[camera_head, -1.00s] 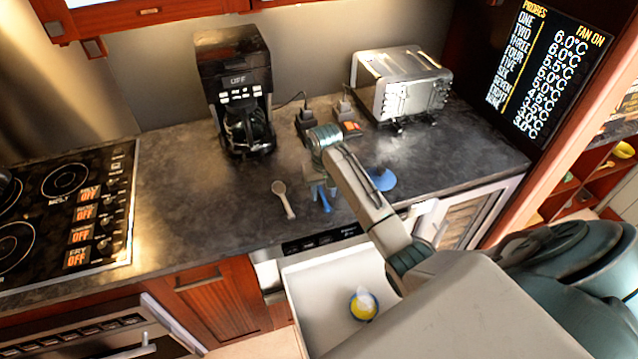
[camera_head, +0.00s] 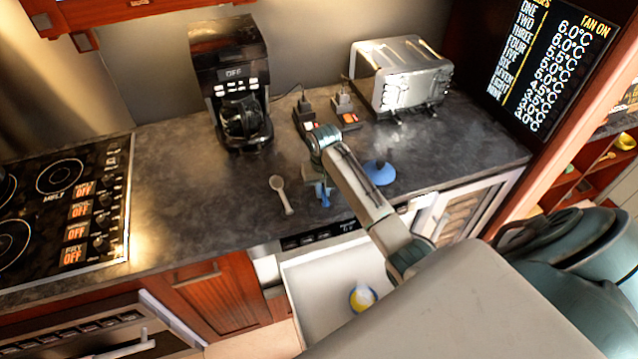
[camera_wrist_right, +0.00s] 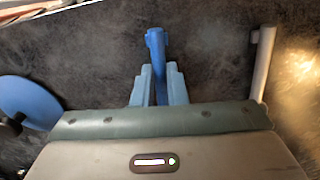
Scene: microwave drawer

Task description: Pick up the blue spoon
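The blue spoon (camera_head: 325,201) lies on the dark countertop near its front edge, above the open drawer. My right gripper (camera_head: 319,187) is down at the spoon in the head view. In the right wrist view, the blue spoon (camera_wrist_right: 156,45) runs between the two fingers (camera_wrist_right: 158,84) of my right gripper. Both fingers lie close against its sides, and the gripper looks shut on it. The rest of the spoon is hidden under the gripper. My left gripper is not in view.
A light grey spoon (camera_head: 281,194) lies just left of the gripper; a blue round lid-like object (camera_head: 379,173) lies to its right. A coffee maker (camera_head: 232,85) and toaster (camera_head: 400,75) stand behind. The open drawer (camera_head: 320,300) below holds a yellow-and-blue item (camera_head: 362,298).

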